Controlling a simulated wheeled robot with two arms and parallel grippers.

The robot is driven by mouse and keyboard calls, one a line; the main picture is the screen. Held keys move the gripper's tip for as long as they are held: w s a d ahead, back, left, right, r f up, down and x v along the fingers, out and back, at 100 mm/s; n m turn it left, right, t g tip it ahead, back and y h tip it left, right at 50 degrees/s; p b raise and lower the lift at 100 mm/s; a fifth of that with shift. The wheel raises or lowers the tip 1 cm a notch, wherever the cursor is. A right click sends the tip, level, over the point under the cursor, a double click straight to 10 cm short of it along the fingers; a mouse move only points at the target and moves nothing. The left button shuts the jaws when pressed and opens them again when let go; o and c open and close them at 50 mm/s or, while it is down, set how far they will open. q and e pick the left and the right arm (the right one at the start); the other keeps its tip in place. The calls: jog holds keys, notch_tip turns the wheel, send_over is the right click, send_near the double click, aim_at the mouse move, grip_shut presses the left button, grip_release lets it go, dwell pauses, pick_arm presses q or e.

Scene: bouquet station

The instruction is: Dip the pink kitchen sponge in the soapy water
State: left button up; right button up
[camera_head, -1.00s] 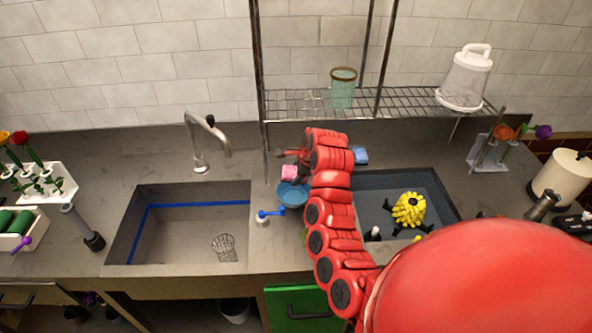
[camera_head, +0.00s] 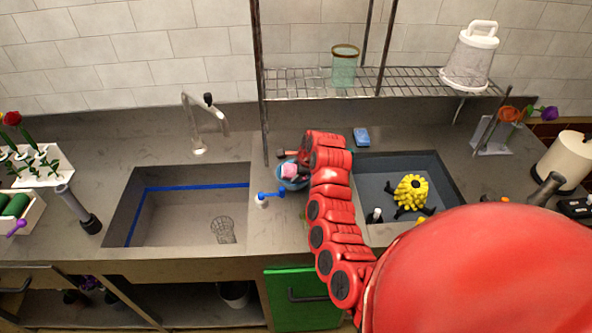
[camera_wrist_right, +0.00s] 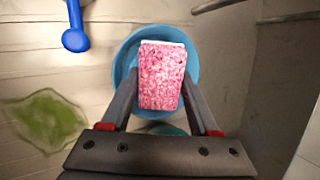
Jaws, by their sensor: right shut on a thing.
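The pink kitchen sponge (camera_wrist_right: 161,75) is held between the two fingers of my right gripper (camera_wrist_right: 158,98) in the right wrist view. It is over or inside the blue bowl (camera_wrist_right: 118,62); the wrist view cannot show how deep it sits. In the head view the sponge (camera_head: 289,170) shows at the mouth of the bowl (camera_head: 291,184), left of my red right arm. My right gripper (camera_head: 300,163) is partly hidden there by the arm. The water in the bowl is hard to make out. My left gripper is not in view.
The left sink (camera_head: 190,215) holds a wire basket; the right sink (camera_head: 375,185) holds a yellow object (camera_head: 410,190). A blue sponge-like block (camera_head: 361,136) lies behind the arm. A wire shelf (camera_head: 400,82) stands above.

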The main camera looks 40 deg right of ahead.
dwell(0.4)
jog(key=shift+r+p, duration=0.8)
jog(key=shift+r, duration=2.95)
notch_tip(320, 180, up, 4)
jog(key=shift+f+p, duration=0.1)
jog(key=shift+p, duration=0.45)
